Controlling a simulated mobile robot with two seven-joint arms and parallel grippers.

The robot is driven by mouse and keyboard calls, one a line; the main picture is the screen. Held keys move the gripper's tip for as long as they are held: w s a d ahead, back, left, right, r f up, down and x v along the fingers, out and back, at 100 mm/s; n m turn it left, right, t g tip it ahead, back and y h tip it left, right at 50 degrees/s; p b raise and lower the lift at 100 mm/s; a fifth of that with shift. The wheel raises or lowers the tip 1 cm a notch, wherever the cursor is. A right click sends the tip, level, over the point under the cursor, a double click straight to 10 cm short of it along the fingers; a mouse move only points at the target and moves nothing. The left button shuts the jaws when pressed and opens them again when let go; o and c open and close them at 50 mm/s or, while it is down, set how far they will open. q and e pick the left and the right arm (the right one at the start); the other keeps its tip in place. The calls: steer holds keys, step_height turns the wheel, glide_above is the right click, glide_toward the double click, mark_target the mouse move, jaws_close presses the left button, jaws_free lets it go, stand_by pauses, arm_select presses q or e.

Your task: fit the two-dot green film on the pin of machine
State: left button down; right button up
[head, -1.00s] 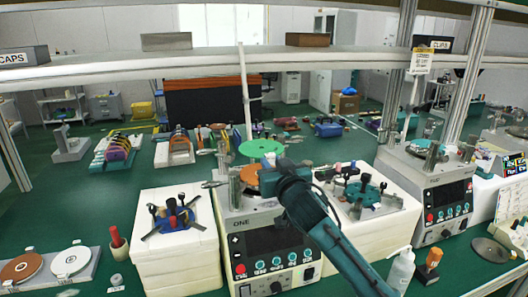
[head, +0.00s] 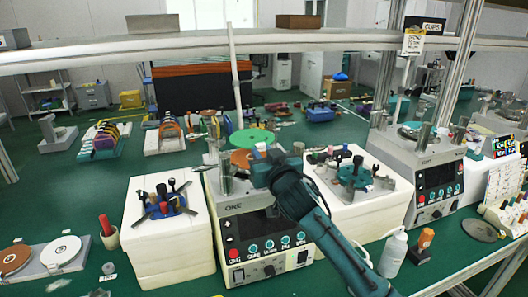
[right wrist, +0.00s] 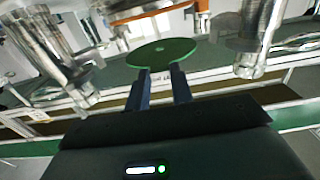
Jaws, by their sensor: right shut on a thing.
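A green film disc (head: 252,138) with a small centre hole is held flat above machine ONE (head: 262,237). It also shows in the right wrist view (right wrist: 162,52), between two metal posts. My right gripper (head: 266,164) is shut on the disc's near edge; its two fingers show in the right wrist view (right wrist: 165,84). An orange disc (head: 241,159) lies on top of the machine, a little below the green one and partly hidden. A tall pale rod (head: 233,80) rises behind the green disc. I cannot make out dots on the film or the pin's tip. My left gripper is out of view.
Metal posts (head: 226,172) stand on the machine's top beside the orange disc. White blocks with a blue fixture (head: 166,201) and a teal fixture (head: 354,176) flank the machine. A shelf (head: 300,42) crosses above. A second machine (head: 431,184) stands at right.

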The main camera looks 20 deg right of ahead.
step_height(320, 180, down, 2)
steer(key=shift+f+b, duration=0.1)
steer(key=shift+b, duration=0.45)
steer(key=shift+f, duration=0.3)
steer(key=shift+f+b, duration=0.25)
steer(key=shift+b, duration=0.15)
arm_select(q)
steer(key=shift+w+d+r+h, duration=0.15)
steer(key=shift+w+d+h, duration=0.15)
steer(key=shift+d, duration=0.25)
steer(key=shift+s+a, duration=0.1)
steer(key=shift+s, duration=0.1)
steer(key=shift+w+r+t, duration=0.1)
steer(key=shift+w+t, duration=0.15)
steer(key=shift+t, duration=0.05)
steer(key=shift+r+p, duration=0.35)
steer(key=shift+p, duration=0.2)
